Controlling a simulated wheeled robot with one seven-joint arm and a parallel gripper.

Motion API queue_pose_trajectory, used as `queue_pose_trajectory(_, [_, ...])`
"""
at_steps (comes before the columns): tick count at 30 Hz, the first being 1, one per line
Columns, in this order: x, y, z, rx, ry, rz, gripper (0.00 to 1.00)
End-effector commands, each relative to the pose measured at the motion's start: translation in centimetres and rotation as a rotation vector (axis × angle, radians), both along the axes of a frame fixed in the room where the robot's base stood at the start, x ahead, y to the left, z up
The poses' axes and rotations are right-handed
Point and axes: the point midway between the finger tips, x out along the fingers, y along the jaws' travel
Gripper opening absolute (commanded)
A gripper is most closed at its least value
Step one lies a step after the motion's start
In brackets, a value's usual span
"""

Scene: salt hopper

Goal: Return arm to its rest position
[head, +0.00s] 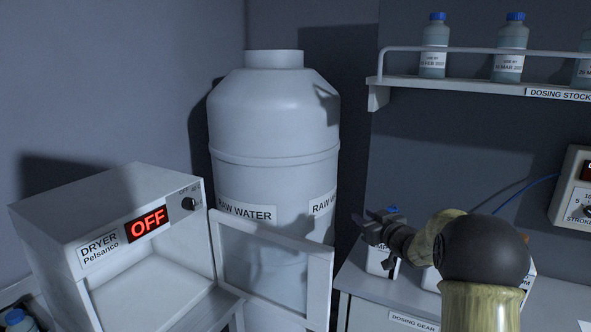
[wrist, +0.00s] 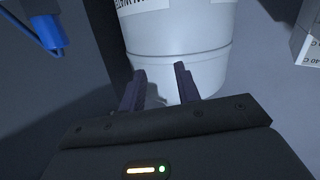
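My gripper (head: 377,222) is in the head view at the lower right, at the end of my arm, which reaches up over the counter. In the wrist view my gripper (wrist: 160,88) shows two dark fingers that stand apart with nothing between them. Beyond the fingers is the lower part of the white raw water tank (wrist: 180,50). In the head view the gripper is to the right of the raw water tank (head: 273,135), in front of a white container on the counter, which it partly hides.
The dryer (head: 110,215) reads OFF, and its door (head: 275,275) stands open in front of the tank. The dosing gear counter (head: 365,290) lies below my arm. A shelf (head: 475,83) with blue-capped bottles (head: 510,48) is above. A control box (head: 575,190) hangs at the right wall.

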Motion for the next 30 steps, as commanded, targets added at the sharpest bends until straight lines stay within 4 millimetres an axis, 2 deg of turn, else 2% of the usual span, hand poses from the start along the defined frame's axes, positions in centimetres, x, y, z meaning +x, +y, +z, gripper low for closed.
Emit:
queue_pose_trajectory(2, [-2.0,0.1,-0.5,-0.021,0.089,-0.099,0.33])
queue_pose_trajectory(5, [-5.2,-0.1,-2.2,-0.050,0.225,-0.212,0.33])
queue_pose_trajectory(8, [-9.5,-0.1,-4.2,-0.078,0.381,-0.305,0.33])
queue_pose_trajectory(11, [-14.8,0.3,-6.5,-0.104,0.554,-0.372,0.33])
queue_pose_trajectory(15, [-22.9,1.3,-9.4,-0.133,0.795,-0.422,0.33])
queue_pose_trajectory(21, [-34.0,3.3,-12.3,-0.151,1.099,-0.424,0.33])
queue_pose_trajectory(25, [-38.0,4.1,-13.0,-0.150,1.209,-0.412,0.33])
queue_pose_trajectory(27, [-38.8,4.3,-13.2,-0.151,1.231,-0.408,0.33])
queue_pose_trajectory(30, [-38.9,4.3,-13.3,-0.151,1.236,-0.408,0.33])
